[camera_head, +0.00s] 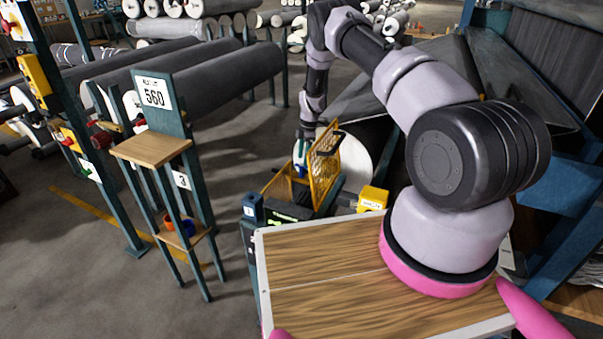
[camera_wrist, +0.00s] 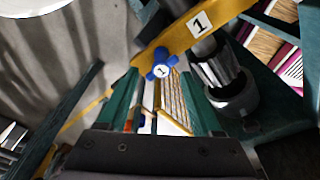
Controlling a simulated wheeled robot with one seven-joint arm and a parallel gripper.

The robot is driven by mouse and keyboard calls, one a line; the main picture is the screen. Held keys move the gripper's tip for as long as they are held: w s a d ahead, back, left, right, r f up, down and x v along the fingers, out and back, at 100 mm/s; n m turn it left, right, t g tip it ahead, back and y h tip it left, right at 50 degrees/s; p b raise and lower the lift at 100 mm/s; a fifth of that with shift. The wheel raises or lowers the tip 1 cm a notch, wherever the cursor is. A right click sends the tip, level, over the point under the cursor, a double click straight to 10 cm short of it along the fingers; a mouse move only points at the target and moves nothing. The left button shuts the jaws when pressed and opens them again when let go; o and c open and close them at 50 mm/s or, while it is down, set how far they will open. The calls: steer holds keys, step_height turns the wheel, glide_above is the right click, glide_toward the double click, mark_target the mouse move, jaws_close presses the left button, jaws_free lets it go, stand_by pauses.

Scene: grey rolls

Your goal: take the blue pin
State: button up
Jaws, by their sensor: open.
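My gripper (camera_wrist: 161,80) is open, with a finger on each side of the pin's line and nothing seen clamped. I cannot tell how far the pin is from the fingertips. In the head view my gripper (camera_head: 304,136) points down just above a small blue part (camera_head: 300,171) beside a yellow mesh panel (camera_head: 325,165). The pin's shaft is hidden.
A dark cylinder in a cup-like holder (camera_wrist: 236,95) stands close to the right finger. A yellow box (camera_head: 372,198) and a large white roll end (camera_head: 350,155) are near the arm.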

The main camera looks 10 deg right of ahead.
mark_target(302, 168)
steer(key=f, duration=0.5)
steer(key=shift+s+a+f, duration=0.15)
steer(key=shift+a+f, duration=0.2)
steer(key=shift+f, duration=0.05)
jaws_close()
